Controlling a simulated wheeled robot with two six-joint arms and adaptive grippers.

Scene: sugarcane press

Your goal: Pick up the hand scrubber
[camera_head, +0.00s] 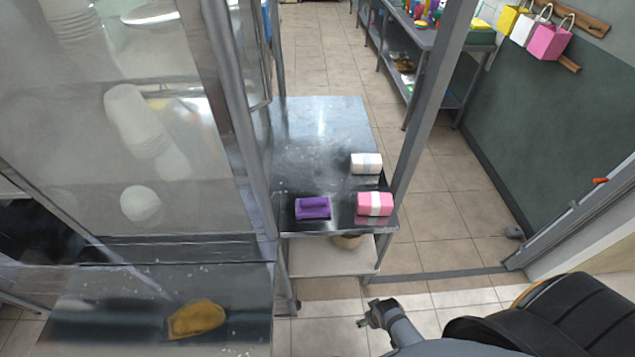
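A purple block with a raised handle-like top, which looks like the hand scrubber (313,208), lies on the near left part of the metal table (320,135), close to its front edge. My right gripper (370,317) is low in the picture, in front of and below the table, well apart from the scrubber. It is small and seen at an angle, so I cannot tell whether it is open or shut; nothing shows in it. My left gripper is not in view.
A pink banded pack (375,204) sits right of the scrubber, and a white banded pack (366,163) behind it. Metal posts (425,100) and a clear panel (120,110) flank the table. A yellow item (196,319) lies on the left counter. The table's far half is clear.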

